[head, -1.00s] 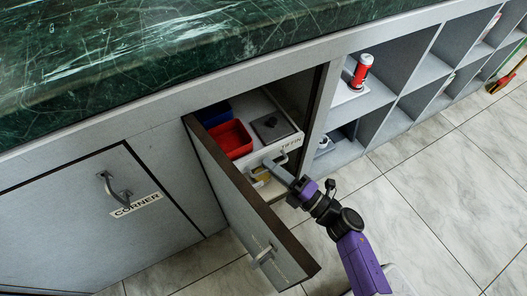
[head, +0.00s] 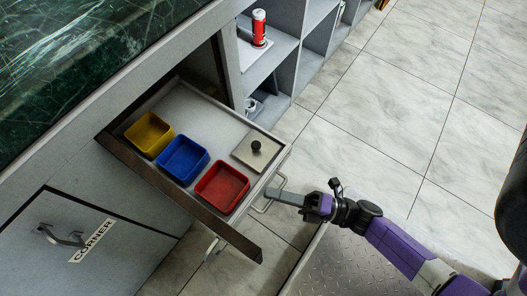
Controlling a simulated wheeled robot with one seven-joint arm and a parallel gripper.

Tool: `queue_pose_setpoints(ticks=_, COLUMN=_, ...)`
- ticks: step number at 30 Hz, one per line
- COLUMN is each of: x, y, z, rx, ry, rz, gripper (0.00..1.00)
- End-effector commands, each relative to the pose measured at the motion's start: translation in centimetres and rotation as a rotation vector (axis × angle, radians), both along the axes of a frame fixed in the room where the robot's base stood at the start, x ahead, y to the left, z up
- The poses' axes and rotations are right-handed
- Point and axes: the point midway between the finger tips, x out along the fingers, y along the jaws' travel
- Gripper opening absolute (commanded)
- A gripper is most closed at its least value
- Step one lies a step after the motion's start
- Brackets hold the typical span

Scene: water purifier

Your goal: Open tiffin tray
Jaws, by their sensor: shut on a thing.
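The tiffin tray (head: 225,128) is a light grey drawer, pulled well out of the cabinet in the head view. It holds a yellow box (head: 149,134), a blue box (head: 183,160), a red box (head: 222,187) and a flat lid with a dark knob (head: 255,149). My gripper (head: 274,194) is at the tray's front, shut on the metal tray handle (head: 264,206). The fingertips are small in the picture, and the tray's front label is not visible from here.
The open cabinet door (head: 180,198) stands along the tray's left side. The closed CORNER door (head: 62,245) is at lower left. Open shelves with a red can (head: 259,27) lie beyond. The tiled floor (head: 400,110) at right is clear.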

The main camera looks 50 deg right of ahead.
Motion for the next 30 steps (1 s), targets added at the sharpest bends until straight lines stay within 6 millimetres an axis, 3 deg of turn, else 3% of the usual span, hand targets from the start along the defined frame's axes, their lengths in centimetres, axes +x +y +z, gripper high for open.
queue_pose_setpoints(ticks=15, x=-0.83, y=-0.02, z=-0.07, rx=-0.001, ry=0.002, rz=-0.001, gripper=0.00)
queue_pose_setpoints(ticks=16, x=-0.83, y=-0.02, z=-0.07, rx=-0.001, ry=0.002, rz=-0.001, gripper=0.13)
queue_pose_setpoints(ticks=19, x=-0.82, y=-0.01, z=-0.07, rx=0.000, ry=0.001, rz=-0.001, gripper=0.30)
queue_pose_setpoints(ticks=30, x=-1.19, y=-0.15, z=-0.12, rx=0.001, ry=0.001, rz=0.000, gripper=0.30)
